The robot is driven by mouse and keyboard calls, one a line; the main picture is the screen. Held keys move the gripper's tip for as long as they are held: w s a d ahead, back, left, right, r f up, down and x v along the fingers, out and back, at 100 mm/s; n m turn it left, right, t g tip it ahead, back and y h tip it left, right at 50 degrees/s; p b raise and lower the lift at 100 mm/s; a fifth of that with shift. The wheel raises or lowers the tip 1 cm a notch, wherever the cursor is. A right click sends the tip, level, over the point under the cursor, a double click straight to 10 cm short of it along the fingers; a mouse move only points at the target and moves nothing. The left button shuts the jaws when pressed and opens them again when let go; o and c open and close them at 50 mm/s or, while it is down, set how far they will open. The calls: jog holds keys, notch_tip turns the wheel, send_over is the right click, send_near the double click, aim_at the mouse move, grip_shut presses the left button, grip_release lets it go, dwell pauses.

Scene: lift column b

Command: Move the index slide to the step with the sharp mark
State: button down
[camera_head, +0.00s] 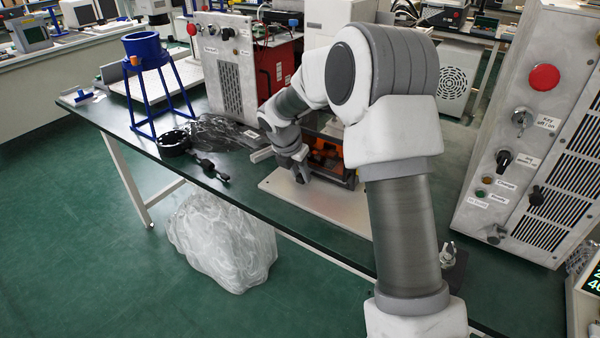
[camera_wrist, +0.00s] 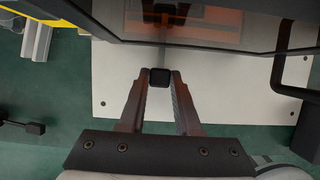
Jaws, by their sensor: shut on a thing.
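My gripper (camera_wrist: 160,75) is shut on a small black knob (camera_wrist: 160,79), apparently the handle of the index slide. A thin grey bar runs from the knob toward a dark-framed unit (camera_wrist: 225,42) with a glassy front. Another small black part (camera_wrist: 164,12) shows behind that front. In the head view my gripper (camera_head: 303,177) is low at the front left of the unit, whose orange inside (camera_head: 324,147) shows past my arm. The unit stands on a pale base plate (camera_head: 318,205). No step marks can be read; my arm hides part of the unit.
A black handle bar (camera_wrist: 297,92) sticks out right of the knob. Left on the bench are a black ring (camera_head: 174,143), a black cable part (camera_head: 211,170) and a blue stand (camera_head: 148,85). A control cabinet (camera_head: 530,130) stands at right. The plate's front is clear.

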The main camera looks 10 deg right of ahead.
jog(key=s+d+p, duration=0.2)
jog(key=s+d, duration=0.1)
jog(key=shift+s+d+r, duration=0.15)
jog(key=shift+s+d, duration=0.05)
jog(key=shift+s, duration=0.05)
jog(key=shift+s+d, duration=0.3)
jog(key=shift+d, duration=0.05)
jog(key=c, duration=0.6)
grip_release()
jog(key=p+v, duration=0.5)
jog(key=v, duration=1.2)
jog(key=shift+s, duration=0.2)
jog(key=shift+a+p, duration=0.1)
jog(key=shift+p, duration=0.2)
